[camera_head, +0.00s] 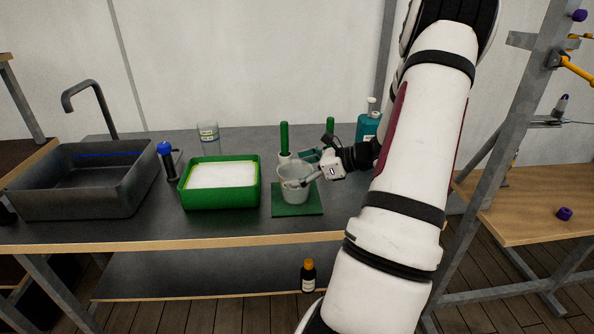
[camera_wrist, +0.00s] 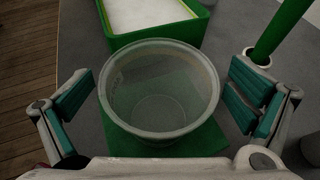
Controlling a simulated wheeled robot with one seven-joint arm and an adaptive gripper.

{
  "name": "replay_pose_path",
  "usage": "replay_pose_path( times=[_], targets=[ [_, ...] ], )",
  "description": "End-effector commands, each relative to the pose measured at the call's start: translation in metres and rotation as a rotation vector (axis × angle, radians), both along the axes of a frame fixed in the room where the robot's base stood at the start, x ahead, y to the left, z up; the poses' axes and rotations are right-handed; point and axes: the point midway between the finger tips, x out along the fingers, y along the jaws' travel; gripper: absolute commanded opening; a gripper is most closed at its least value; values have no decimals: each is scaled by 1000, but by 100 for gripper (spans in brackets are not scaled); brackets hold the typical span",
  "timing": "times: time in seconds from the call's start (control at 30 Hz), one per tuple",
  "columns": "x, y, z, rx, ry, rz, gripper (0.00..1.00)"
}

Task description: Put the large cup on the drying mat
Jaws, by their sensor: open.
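The large cup (camera_head: 295,184) is clear and empty and stands upright over the green drying mat (camera_head: 284,208). In the wrist view the cup (camera_wrist: 160,125) fills the middle, with the mat (camera_wrist: 208,140) showing beneath and around it. My gripper (camera_head: 300,182) is at the cup from the right. In the wrist view my gripper (camera_wrist: 162,97) is open, one teal-padded finger on each side of the cup, with gaps between the pads and its wall. The cup's underside is hidden, so its exact contact with the mat cannot be seen.
A green tub (camera_head: 220,199) with white contents stands left of the mat. A small clear cup (camera_head: 208,132), a blue-topped bottle (camera_head: 166,160) and a teal bottle (camera_head: 368,126) stand on the bench. A green rod (camera_head: 284,137) rises behind the cup. A sink (camera_head: 80,190) is at left.

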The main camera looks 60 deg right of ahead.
Motion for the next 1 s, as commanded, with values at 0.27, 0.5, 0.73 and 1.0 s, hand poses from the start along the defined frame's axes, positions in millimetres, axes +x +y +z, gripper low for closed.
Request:
replay_pose_path(
  times=[0.27,0.5,0.73,1.0],
  targets=[
    [-28,-10,13,-3,1,-4,99],
    [-70,-24,33,-3,1,-2,99],
    [-97,-33,45,-2,-1,-1,99],
    [-104,-33,49,-3,2,5,99]
  ],
)
